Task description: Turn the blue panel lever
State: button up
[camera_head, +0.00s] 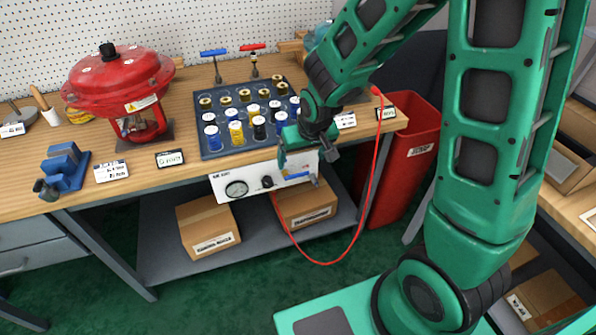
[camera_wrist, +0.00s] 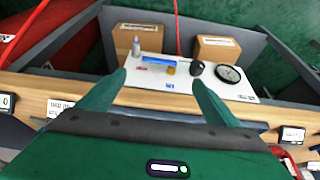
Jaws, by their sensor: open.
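The blue panel lever (camera_head: 297,176) is a short blue bar on the right part of a white panel (camera_head: 222,184) under the bench's front edge. In the wrist view the lever (camera_wrist: 160,61) lies across the white panel (camera_wrist: 145,97), ahead of the fingertips and between their lines. My gripper (camera_head: 306,158) is just above the panel at the bench edge, apart from the lever. Its two fingers also show in the wrist view, where my gripper (camera_wrist: 157,80) is open with nothing between the fingers.
The panel also carries a round gauge (camera_head: 236,189) and a black knob (camera_head: 267,182). A red hose (camera_head: 352,240) hangs in a loop below the panel. A rack of vials (camera_head: 208,157) stands on the bench behind. A red bin (camera_head: 408,165) stands at the right.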

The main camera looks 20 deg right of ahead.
aim_at(298, 174)
jog(key=shift+x, duration=5.2)
jog(key=c, duration=1.5)
jog(key=shift+d, duration=0.25)
jog(key=shift+w+a, duration=0.1)
jog(key=shift+a, duration=0.05)
